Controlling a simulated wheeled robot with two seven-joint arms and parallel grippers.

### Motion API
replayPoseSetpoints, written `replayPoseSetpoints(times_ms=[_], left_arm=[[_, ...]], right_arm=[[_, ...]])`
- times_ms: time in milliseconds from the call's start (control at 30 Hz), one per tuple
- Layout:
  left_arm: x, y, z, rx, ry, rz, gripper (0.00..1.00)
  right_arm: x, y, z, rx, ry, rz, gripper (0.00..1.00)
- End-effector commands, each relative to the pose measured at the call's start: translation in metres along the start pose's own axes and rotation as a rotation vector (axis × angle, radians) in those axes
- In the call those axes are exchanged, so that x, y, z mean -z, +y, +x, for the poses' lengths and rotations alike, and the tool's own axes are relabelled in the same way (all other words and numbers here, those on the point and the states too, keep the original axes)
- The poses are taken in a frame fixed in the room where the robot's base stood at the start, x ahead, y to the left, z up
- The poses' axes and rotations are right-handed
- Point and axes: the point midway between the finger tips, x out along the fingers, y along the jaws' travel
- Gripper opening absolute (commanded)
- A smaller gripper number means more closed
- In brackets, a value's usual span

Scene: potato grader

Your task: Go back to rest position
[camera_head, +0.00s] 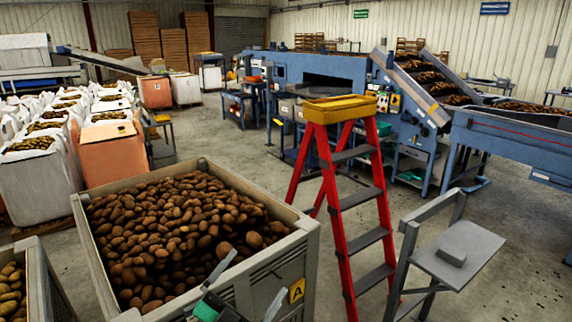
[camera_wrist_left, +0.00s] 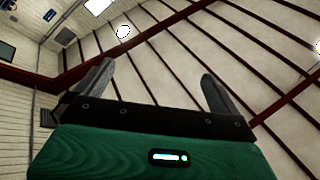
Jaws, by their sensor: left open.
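My left gripper (camera_head: 256,274) shows at the bottom of the head view, in front of the near corner of a large grey crate (camera_head: 262,268) filled with brown potatoes (camera_head: 175,232). Its two grey fingers stand apart with nothing between them. The left wrist view also shows the left gripper (camera_wrist_left: 157,84) with fingers spread and empty, with the roof and wall panels behind it. The green gripper body fills the lower part of that view. My right gripper is not in view.
A red stepladder (camera_head: 340,190) with a yellow top stands right of the crate. A grey stand with a flat top (camera_head: 470,245) is at the lower right. White bags (camera_head: 35,185) line the left. Blue grading machinery (camera_head: 310,72) stands behind. Concrete floor is free between them.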

Motion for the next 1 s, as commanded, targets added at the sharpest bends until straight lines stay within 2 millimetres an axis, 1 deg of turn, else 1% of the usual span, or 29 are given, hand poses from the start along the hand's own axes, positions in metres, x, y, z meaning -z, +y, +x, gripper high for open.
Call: replayPoseSetpoints(times_ms=[33,100,167,233,267,300,367,400,467,500,567,600,700,800,1000], left_arm=[[-0.012,-0.011,-0.012,0.077,-0.08,-0.036,1.0],[-0.03,-0.026,-0.03,0.174,-0.202,-0.08,1.0],[-0.047,-0.035,-0.05,0.244,-0.317,-0.117,1.0],[-0.067,-0.041,-0.076,0.309,-0.459,-0.161,1.0],[-0.075,-0.042,-0.088,0.332,-0.522,-0.181,1.0],[-0.086,-0.042,-0.105,0.356,-0.608,-0.207,1.0],[-0.1,-0.038,-0.133,0.381,-0.74,-0.247,1.0],[-0.108,-0.034,-0.152,0.39,-0.83,-0.275,1.0],[-0.118,-0.025,-0.182,0.39,-0.965,-0.316,1.0],[-0.122,-0.017,-0.203,0.382,-1.055,-0.344,1.0],[-0.126,-0.004,-0.233,0.359,-1.187,-0.387,1.0],[-0.127,0.005,-0.252,0.337,-1.268,-0.416,1.0],[-0.122,0.028,-0.293,0.268,-1.44,-0.477,1.0],[-0.112,0.047,-0.325,0.193,-1.572,-0.531,1.0],[-0.086,0.078,-0.374,0.035,-1.768,-0.62,1.0]], right_arm=[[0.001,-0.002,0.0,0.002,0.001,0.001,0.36],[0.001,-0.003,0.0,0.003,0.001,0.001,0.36],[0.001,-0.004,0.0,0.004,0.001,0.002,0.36],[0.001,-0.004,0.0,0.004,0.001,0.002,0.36],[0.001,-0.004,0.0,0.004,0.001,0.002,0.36],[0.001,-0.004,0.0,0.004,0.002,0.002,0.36],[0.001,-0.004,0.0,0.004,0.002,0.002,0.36],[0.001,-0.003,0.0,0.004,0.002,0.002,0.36],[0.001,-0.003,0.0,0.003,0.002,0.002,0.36],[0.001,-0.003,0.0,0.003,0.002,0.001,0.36],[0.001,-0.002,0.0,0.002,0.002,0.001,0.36],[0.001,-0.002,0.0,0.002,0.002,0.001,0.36],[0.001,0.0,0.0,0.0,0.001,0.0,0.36],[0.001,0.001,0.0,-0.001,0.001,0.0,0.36],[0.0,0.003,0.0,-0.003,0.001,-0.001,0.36]])
